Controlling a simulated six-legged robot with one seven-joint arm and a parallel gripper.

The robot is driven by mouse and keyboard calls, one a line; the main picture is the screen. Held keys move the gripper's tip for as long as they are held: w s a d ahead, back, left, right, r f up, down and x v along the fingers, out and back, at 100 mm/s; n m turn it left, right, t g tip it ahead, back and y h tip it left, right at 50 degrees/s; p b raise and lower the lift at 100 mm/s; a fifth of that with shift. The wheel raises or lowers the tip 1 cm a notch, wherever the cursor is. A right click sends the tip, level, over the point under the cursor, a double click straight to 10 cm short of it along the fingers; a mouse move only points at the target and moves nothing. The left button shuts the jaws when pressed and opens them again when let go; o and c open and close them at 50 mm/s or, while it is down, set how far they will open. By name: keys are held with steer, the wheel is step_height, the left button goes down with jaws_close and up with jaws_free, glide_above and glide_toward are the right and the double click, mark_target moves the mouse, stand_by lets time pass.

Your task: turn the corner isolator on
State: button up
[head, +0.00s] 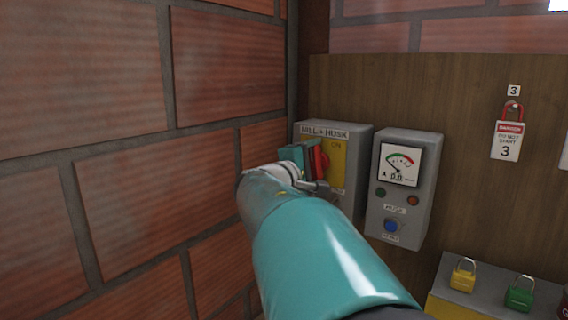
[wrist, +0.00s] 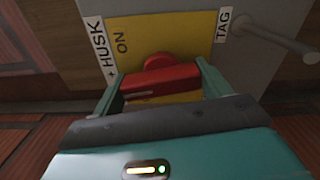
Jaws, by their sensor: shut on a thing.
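The corner isolator (head: 357,147) is a grey box on the board beside the brick corner, with a yellow plate (head: 338,172) marked ON near its top. Its red handle (head: 321,159) shows beside my gripper (head: 304,158). In the wrist view, the red handle (wrist: 160,82) lies between the two fingers of my gripper (wrist: 158,88), which is shut on it. The word ON is left of the handle there, and a TAG label (wrist: 223,25) is at the right. The handle runs roughly along the line from ON to TAG. My arm hides the box's lower part in the head view.
A grey meter box (head: 405,185) with a dial, lamps and a blue knob hangs just right of the isolator. A red padlock with a danger tag (head: 508,141) hangs farther right. Yellow (head: 462,277) and green (head: 520,296) padlocks are below. The brick wall (head: 130,190) is close on the left.

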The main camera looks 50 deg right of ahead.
steer(key=shift+m, duration=1.1)
steer(key=o, duration=1)
steer(key=shift+a, duration=0.1)
steer(key=a, duration=0.4)
steer(key=s+a, duration=0.1)
steer(key=a, duration=0.8)
steer(key=shift+s+a, duration=0.15)
steer(key=shift+a, duration=0.15)
